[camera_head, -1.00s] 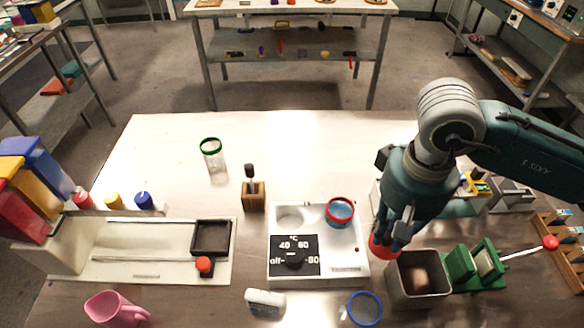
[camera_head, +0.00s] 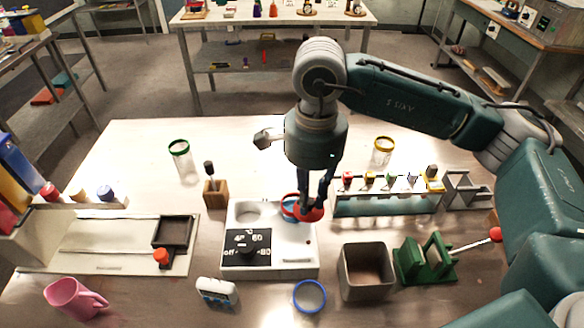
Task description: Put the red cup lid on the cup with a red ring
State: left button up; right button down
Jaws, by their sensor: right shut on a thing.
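The cup with a red ring (camera_head: 287,207) stands in the white heating unit (camera_head: 280,265), at its back right, partly hidden behind my right gripper. My right gripper (camera_head: 314,198) points down and is shut on the red cup lid (camera_head: 309,214). The lid is at the right side of the cup and overlaps its ring in the picture. I cannot tell whether lid and cup touch. My left gripper is not in view.
A brown open box (camera_head: 366,270) and a green stand (camera_head: 424,260) are to the right. A blue-ringed cup (camera_head: 309,297) is in front. A green-ringed cup (camera_head: 180,150) and a yellow-ringed cup (camera_head: 383,146) stand at the back. A vial rack (camera_head: 385,204) is right of the gripper.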

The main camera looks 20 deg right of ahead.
jog(key=m, duration=0.2)
jog(key=w+r+m, duration=0.1)
jog(key=m, duration=0.1)
jog(key=w+m, duration=0.1)
jog(key=m, duration=0.1)
jog(key=shift+w+a+r+m, duration=0.1)
jog(key=shift+r+m, duration=0.05)
jog(key=shift+m, duration=0.25)
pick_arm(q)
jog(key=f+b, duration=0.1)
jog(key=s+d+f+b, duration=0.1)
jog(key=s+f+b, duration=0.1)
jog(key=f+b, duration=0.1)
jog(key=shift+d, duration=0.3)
pick_arm(e)
jog(key=w+f+m, duration=0.1)
jog(key=m, duration=0.2)
jog(key=w+f+m, duration=0.1)
jog(key=f+m, duration=0.1)
jog(key=m, duration=0.1)
jog(key=w+a+f+m, duration=0.1)
jog(key=m, duration=0.2)
jog(key=shift+w+f+m, duration=0.15)
jog(key=shift+w+m, duration=0.1)
jog(key=shift+m, duration=0.05)
